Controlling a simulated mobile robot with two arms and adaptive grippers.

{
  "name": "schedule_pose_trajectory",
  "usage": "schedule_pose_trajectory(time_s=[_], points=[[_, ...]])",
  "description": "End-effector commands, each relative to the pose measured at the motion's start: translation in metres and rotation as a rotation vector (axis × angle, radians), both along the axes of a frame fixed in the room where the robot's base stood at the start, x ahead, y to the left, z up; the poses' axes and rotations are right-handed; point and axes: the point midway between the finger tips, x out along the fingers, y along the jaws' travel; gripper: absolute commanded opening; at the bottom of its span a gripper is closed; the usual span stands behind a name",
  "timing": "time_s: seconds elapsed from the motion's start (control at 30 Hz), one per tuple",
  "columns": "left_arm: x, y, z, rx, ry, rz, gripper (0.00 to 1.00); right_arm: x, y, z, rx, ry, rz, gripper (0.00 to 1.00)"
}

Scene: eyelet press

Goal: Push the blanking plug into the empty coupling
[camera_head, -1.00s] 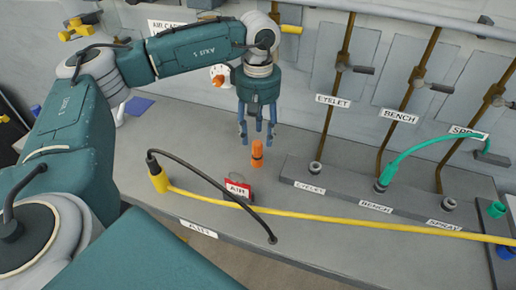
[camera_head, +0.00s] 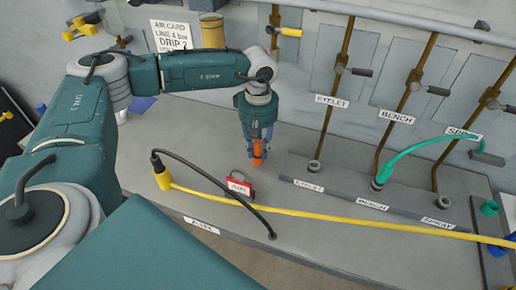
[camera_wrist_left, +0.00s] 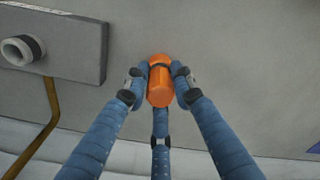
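The orange blanking plug (camera_head: 257,152) is upright at the bench, left of the coupling block. My left gripper (camera_head: 257,148) points down over it, and its blue fingers are closed around it. The wrist view shows the plug (camera_wrist_left: 160,82) between the fingertips, which appear to touch it. I cannot tell whether its foot is clear of the bench. The eyelet coupling (camera_head: 314,166) and the spray coupling (camera_head: 443,202) have no hose. The bench coupling (camera_head: 377,184) has a green hose. A grey coupling (camera_wrist_left: 20,50) shows in the wrist view. My right gripper is out of view.
A yellow hose (camera_head: 300,207) and a black cable (camera_head: 215,185) cross the front. Brown pipes (camera_head: 335,90) rise behind the couplings. Bench between plug and coupling block is clear.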

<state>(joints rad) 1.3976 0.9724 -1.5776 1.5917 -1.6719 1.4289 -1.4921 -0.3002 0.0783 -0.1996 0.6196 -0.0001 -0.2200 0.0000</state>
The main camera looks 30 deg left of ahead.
Motion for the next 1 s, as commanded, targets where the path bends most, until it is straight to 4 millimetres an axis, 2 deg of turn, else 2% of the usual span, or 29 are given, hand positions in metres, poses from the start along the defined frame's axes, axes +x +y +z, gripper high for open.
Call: schedule_pose_trajectory(time_s=[0.03,0.1,0.37,0.57,0.77,1.0], points=[[0.000,0.000,0.000,0.000,0.000,0.000,0.09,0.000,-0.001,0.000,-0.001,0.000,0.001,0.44],[0.000,0.000,0.000,0.000,0.000,0.000,0.00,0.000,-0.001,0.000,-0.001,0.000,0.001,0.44],[0.000,0.000,0.001,-0.001,-0.001,0.000,0.00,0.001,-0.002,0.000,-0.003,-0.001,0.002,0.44],[0.001,0.000,0.011,-0.001,-0.003,0.000,0.00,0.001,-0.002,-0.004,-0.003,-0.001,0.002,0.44],[0.002,-0.001,0.045,-0.002,-0.007,0.000,0.00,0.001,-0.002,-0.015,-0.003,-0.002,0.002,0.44],[0.002,-0.001,0.115,-0.002,-0.007,-0.001,0.00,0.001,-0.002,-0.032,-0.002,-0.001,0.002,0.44]])
